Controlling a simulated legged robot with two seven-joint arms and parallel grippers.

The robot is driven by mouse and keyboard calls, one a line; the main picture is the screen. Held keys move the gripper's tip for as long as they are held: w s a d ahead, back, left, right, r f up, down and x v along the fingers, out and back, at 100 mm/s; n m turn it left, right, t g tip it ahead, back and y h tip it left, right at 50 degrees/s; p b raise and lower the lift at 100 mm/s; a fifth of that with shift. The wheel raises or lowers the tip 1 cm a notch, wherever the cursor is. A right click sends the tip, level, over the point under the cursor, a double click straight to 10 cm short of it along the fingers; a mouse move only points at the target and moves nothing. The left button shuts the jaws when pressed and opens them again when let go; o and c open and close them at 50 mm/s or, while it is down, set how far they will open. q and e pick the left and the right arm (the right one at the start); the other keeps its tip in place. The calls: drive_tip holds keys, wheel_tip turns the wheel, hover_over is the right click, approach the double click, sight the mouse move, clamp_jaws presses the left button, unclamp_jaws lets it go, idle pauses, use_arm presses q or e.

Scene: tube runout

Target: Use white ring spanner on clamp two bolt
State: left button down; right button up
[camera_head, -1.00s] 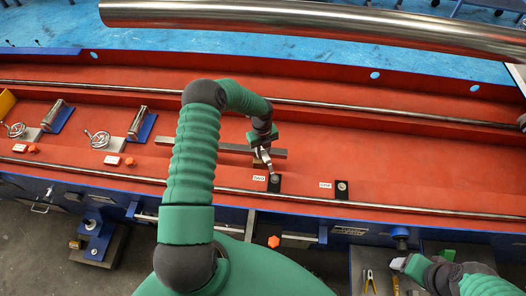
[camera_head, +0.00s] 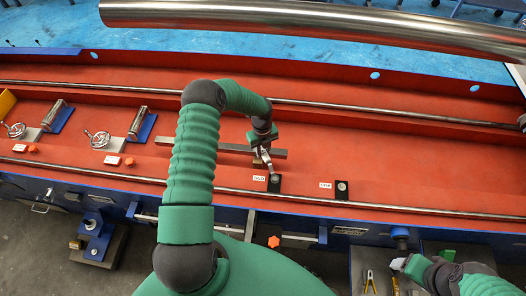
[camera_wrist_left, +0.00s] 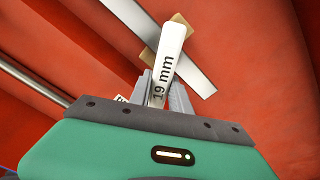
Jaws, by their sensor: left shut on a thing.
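My left gripper (camera_head: 263,148) is shut on a white ring spanner (camera_wrist_left: 168,62) marked "19 mm". In the head view the spanner (camera_head: 269,163) slants down from the gripper towards a bolt on a black clamp block (camera_head: 274,186). Its end is at or just above that bolt; I cannot tell whether the ring is seated around it. A second black block with a bolt (camera_head: 342,189) stands further right. Both have small white labels, too small to read surely. My right gripper (camera_head: 399,264) is low at the right, its jaw opening unclear.
A grey bar (camera_head: 225,148) with a tan block lies behind the spanner on the red bed (camera_head: 420,165). Metal rods run along the bed. Handwheels (camera_head: 98,139) stand at the left. A large steel tube (camera_head: 320,22) spans the back. Yellow-handled pliers (camera_head: 369,281) lie bottom right.

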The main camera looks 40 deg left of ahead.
use_arm(q)
drive_tip(key=shift+r, duration=0.2)
drive_tip(key=shift+r+p, duration=0.45)
drive_tip(key=shift+r, duration=0.1)
wheel_tip(320, 180, up, 5)
drive_tip(key=p, duration=0.4)
drive_tip(key=shift+r, duration=0.1)
